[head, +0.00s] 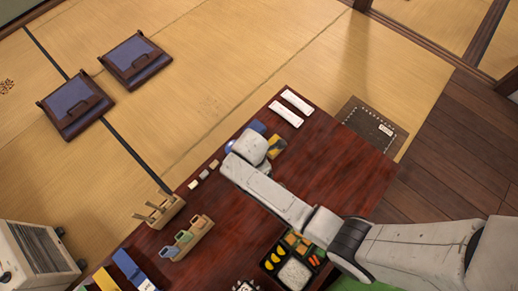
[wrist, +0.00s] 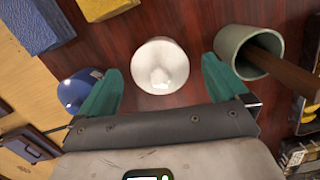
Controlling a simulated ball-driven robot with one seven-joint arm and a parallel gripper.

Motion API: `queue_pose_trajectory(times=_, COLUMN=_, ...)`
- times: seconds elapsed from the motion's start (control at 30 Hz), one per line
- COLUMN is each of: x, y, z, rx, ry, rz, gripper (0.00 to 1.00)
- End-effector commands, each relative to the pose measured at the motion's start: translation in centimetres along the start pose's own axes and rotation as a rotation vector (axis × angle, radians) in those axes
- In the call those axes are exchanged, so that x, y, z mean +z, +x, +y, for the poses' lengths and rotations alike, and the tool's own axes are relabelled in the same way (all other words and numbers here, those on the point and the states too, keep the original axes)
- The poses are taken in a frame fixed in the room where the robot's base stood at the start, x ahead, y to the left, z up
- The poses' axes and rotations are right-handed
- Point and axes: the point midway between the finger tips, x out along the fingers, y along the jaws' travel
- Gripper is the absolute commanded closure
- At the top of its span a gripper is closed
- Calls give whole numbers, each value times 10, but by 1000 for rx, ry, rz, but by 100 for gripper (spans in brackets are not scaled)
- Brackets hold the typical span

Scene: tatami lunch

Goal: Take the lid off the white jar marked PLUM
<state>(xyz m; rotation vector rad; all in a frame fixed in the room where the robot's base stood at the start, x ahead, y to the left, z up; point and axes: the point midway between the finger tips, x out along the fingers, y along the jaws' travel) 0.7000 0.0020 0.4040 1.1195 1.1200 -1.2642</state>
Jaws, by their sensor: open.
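In the wrist view a white round jar (wrist: 160,83) with a knobbed white lid (wrist: 161,62) is seen from above, standing on the dark red table. No PLUM marking can be read from this angle. My gripper (wrist: 163,72) is open, with a teal finger on each side of the view of the jar. The fingers look apart from it; how high they are above the lid I cannot tell. In the head view my gripper (head: 251,147) is over the table, and my wrist hides the white jar there.
Left of the jar is a blue round pot (wrist: 80,92); right is a grey-green cup (wrist: 240,50) holding a brown stick. Blue (wrist: 38,22) and yellow (wrist: 106,6) blocks lie beyond. A food box (head: 295,266) and wooden holders (head: 188,240) stand on the table (head: 330,150).

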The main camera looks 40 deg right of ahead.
Motion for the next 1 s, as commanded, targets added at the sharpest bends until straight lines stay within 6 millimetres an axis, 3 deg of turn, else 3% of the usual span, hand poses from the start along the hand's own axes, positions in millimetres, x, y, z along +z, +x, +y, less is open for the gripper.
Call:
queue_pose_trajectory(times=0.17, x=0, y=-1, z=0, rx=0, ry=0, rz=0, gripper=2)
queue_pose_trajectory(times=0.77, x=0, y=-1, z=0, rx=0, ry=0, rz=0, gripper=59)
queue_pose_trajectory(times=1.0, x=0, y=-2, z=0, rx=0, ry=0, rz=0, gripper=59)
